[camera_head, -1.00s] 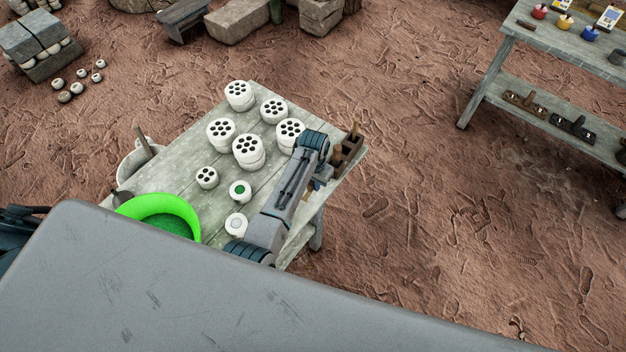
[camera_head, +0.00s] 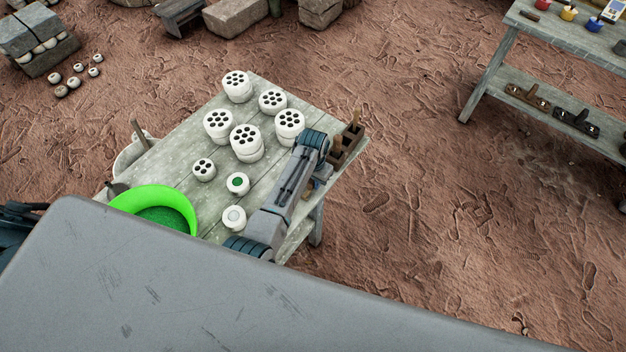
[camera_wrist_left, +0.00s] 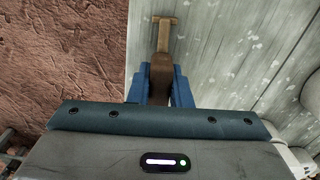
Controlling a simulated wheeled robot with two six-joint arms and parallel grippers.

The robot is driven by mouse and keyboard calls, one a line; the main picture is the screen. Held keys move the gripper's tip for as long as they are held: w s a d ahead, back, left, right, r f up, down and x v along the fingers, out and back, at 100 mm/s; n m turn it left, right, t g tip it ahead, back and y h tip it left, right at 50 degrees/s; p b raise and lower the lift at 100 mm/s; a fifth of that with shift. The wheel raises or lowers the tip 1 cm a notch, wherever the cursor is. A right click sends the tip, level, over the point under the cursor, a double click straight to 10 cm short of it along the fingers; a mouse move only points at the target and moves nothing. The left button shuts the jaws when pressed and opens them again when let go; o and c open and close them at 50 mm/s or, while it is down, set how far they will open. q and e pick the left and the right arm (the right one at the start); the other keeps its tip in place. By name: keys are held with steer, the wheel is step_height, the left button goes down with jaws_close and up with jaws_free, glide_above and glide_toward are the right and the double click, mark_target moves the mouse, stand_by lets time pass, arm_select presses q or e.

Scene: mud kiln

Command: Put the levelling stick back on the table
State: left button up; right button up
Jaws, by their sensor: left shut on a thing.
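My left gripper (camera_wrist_left: 160,84) has blue fingers shut on the levelling stick (camera_wrist_left: 162,45), a brown wooden stick with a short crosspiece at its far end. In the wrist view the stick is over the grey plank table (camera_wrist_left: 225,50), close to its edge. I cannot tell whether it touches the boards. In the head view my left arm reaches over the right part of the table (camera_head: 185,145). The left gripper (camera_head: 319,183) is mostly hidden beside the arm there, near the table's right edge. My right gripper is not in view.
White holed cylinders (camera_head: 246,140) and two small white pots (camera_head: 238,184) stand on the table. A bright green basin (camera_head: 150,198) is at its left. A dark wooden holder (camera_head: 345,145) stands at the right corner. Another table (camera_head: 560,45) is at the upper right; bare ground lies between.

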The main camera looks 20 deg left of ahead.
arm_select(q)
steer(key=shift+f, duration=0.15)
steer(key=o, duration=1.5)
steer(key=shift+r+p, duration=2.1)
steer(key=shift+p, duration=0.35)
steer(key=shift+r, duration=0.85)
steer(key=shift+s, duration=0.1)
